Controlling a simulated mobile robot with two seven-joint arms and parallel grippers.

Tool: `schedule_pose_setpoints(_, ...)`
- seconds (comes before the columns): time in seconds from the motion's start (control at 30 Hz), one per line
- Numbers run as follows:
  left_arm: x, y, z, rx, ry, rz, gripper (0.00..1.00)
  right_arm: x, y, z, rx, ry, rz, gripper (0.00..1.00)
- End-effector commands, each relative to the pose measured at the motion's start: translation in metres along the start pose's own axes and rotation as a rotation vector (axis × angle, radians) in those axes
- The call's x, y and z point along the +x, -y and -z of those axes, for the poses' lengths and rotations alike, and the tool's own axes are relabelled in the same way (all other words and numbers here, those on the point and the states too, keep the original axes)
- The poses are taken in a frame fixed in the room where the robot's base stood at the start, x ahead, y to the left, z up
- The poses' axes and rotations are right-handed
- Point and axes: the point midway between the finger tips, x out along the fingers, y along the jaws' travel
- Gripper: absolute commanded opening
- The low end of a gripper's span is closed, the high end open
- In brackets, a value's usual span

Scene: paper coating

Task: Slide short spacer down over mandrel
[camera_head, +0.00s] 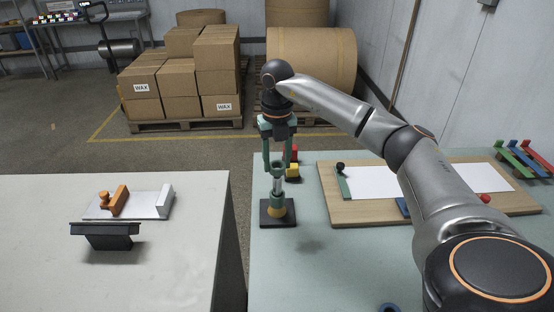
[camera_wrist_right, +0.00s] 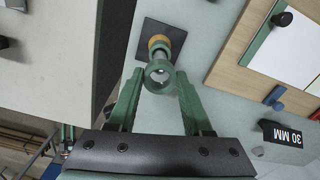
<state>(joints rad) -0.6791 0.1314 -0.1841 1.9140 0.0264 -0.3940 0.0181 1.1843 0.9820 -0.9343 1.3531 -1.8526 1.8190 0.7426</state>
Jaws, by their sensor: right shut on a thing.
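The mandrel (camera_head: 277,188) is a pale metal rod standing upright on a black square base (camera_head: 264,222). A yellow-orange collar (camera_head: 277,211) and a green ring sit low on it. My right gripper (camera_head: 278,164) points down over the mandrel, shut on a short green spacer (camera_head: 277,169). The spacer is level with the rod's upper end. In the right wrist view the spacer (camera_wrist_right: 149,74) sits between the green fingers, with pale metal showing in its bore. How far the rod is inside cannot be told. My left gripper is not in view.
Red and yellow blocks (camera_head: 293,171) stand close behind the mandrel. A wooden board (camera_head: 325,208) with white paper lies to the right. A pale table (camera_head: 180,272) stands left, across a gap. A block marked 30 MM (camera_wrist_right: 285,134) shows in the wrist view.

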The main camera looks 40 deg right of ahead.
Motion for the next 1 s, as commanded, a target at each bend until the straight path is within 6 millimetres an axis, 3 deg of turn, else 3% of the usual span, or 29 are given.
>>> schedule_pose_setpoints(1.0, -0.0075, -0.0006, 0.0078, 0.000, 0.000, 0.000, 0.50, -0.0013, 0.0000, 0.0000, 0.000, 0.000, 0.000, 0.00)
